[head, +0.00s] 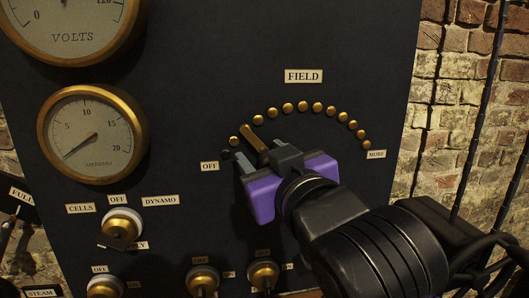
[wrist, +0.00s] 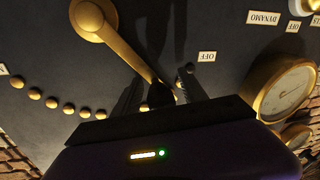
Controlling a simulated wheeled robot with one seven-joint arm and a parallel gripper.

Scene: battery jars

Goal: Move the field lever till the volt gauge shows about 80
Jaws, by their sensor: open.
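The brass field lever (head: 254,139) stands near the OFF end of its arc of brass studs. In the wrist view the lever (wrist: 126,50) runs from its round pivot down between my gripper's two fingers. My gripper (head: 264,159) is open, with one finger on each side of the lever's end; I cannot tell whether either finger touches it. The volt gauge (head: 68,22) is cut off by the top edge of the head view, showing "VOLTS", 0 and 120; I cannot read its needle.
The ammeter (head: 92,135) is below the volt gauge, needle at its low end. The stud arc runs right to the MORE label (head: 376,154). A brass selector knob (head: 121,224) and other knobs (head: 263,273) sit low on the dark panel. A brick wall is at right.

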